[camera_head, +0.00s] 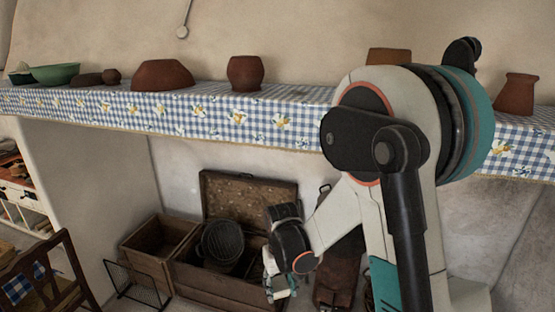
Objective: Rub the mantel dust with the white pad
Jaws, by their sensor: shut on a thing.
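The mantel shelf (215,95) runs across the view, covered with a blue and white checked cloth with yellow flowers. A faint darker patch of dust (300,93) shows on its top, right of the round clay pot. My gripper (279,290) hangs low at the end of my folded arm, well below the mantel and in front of the open chest. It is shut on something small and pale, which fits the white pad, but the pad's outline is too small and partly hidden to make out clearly. It is apart from the dust.
On the mantel stand green bowls (54,73), a brown clay bowl (162,75), a round pot (244,73) and a jug (516,94). My arm hides part of the shelf. Below are an open chest (249,197), a wooden crate (158,242) and a chair (52,275).

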